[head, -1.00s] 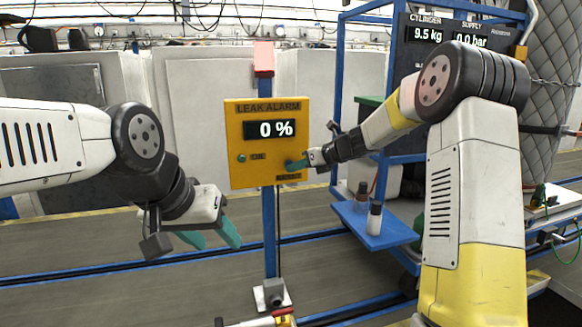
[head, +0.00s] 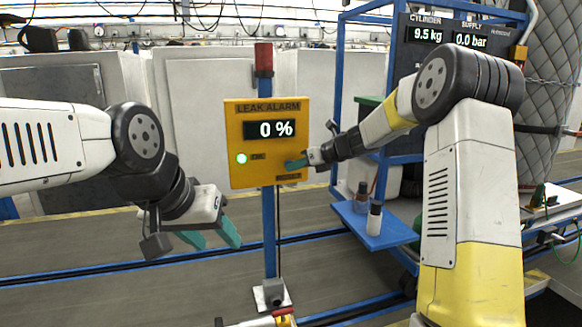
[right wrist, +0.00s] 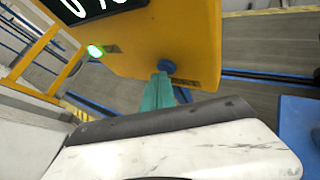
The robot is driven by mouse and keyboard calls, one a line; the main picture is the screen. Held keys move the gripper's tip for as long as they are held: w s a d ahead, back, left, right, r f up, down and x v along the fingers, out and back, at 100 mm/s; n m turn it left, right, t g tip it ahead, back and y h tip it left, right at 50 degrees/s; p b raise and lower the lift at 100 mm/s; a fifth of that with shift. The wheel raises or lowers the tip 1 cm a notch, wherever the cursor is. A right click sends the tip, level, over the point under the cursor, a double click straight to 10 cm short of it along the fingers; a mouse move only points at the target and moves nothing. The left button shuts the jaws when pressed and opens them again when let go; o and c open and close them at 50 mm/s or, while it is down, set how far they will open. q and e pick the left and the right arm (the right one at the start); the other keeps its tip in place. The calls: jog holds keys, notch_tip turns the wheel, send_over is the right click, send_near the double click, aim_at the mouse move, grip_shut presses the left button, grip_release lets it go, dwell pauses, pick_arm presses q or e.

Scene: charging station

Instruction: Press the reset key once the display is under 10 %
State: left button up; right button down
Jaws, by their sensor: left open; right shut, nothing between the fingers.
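The yellow leak alarm box (head: 240,115) stands on a blue post, and its display (head: 269,130) reads 0 %. A green lamp (head: 241,158) is lit at its lower left; it also glows in the right wrist view (right wrist: 95,51). The round blue-grey reset key (right wrist: 167,66) is at the lower right of the box face. My right gripper (head: 293,165) is shut and empty, its teal fingertips (right wrist: 160,78) right at the key; I cannot tell whether they touch it. My left gripper (head: 218,238) is open and empty, left of the post and below the box.
A dark red beacon (head: 263,59) tops the post. To the right is a blue frame with a panel (head: 445,38) reading 9.5 kg and 0.0 bar. A blue shelf (head: 372,233) carries two small bottles.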

dwell(0.4)
jog(key=shift+s+d, duration=0.2)
jog(key=shift+s, duration=0.55)
jog(key=shift+s, duration=0.1)
jog(key=shift+s+d, duration=0.25)
jog(key=shift+s, duration=0.5)
jog(key=shift+s+d, duration=0.25)
jog(key=shift+s, duration=0.55)
jog(key=shift+s+d, duration=0.25)
jog(key=shift+s, duration=0.5)
